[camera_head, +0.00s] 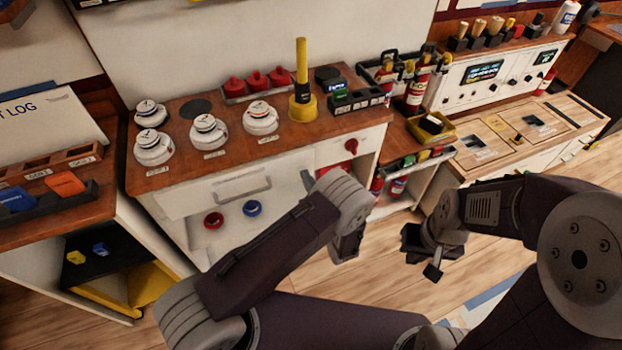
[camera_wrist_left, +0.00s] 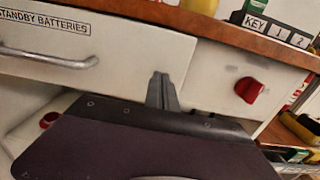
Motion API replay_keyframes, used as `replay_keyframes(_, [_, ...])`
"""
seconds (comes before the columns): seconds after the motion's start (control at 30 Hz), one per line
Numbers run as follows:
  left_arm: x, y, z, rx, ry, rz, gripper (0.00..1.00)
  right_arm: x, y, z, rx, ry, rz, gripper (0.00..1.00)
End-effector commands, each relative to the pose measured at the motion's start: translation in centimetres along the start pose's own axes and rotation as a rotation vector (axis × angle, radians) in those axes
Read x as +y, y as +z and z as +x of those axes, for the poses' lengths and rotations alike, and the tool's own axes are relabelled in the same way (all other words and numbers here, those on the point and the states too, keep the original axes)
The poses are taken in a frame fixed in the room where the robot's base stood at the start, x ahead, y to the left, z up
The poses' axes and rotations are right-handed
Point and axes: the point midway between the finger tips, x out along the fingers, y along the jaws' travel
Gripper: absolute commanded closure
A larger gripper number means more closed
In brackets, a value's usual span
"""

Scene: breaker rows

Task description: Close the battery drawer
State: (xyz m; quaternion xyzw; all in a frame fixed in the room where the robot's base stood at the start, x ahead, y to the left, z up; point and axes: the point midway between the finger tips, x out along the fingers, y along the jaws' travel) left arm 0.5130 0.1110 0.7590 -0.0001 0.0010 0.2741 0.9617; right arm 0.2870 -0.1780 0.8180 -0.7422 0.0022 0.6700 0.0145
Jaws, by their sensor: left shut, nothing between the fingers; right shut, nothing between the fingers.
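The battery drawer (camera_head: 240,187) has a white front with a bar handle, below the wooden counter edge. In the left wrist view its front (camera_wrist_left: 125,55) carries the label STANDBY BATTERIES and the handle (camera_wrist_left: 50,60). I cannot tell exactly how far it stands out from the cabinet. My left gripper (camera_head: 307,181) is shut and empty, close to the drawer's right end. Its fingers (camera_wrist_left: 162,92) show together in the left wrist view; contact with the front is unclear. My right gripper (camera_head: 432,271) is shut and empty above the floor, away from the drawer.
A red knob (camera_head: 351,146) sits on the panel right of the drawer. Red (camera_head: 213,221) and blue (camera_head: 252,208) rings show below the drawer. White domed devices (camera_head: 209,132) and a yellow-handled tool (camera_head: 302,100) stand on the counter. Clear floor lies between my arms.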

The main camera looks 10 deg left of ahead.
Motion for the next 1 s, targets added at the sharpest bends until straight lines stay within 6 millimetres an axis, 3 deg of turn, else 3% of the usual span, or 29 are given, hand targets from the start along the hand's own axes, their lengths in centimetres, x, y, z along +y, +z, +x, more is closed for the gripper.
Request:
replay_keyframes(0.5, [0.4, -0.1, 0.5, 0.0, -0.005, -0.001, 1.0, 0.0, 0.0, -0.1, 0.0, 0.0, 0.0, 1.0])
replay_keyframes(0.8, [0.4, -0.1, 4.5, 0.0, -0.003, -0.002, 1.0, 0.0, 0.1, 0.8, 0.0, 0.0, 0.0, 1.0])
replay_keyframes(1.0, [0.3, 0.1, 4.8, -0.004, -0.003, -0.003, 1.0, 0.0, 0.1, 0.7, 0.0, 0.0, 0.0, 1.0])
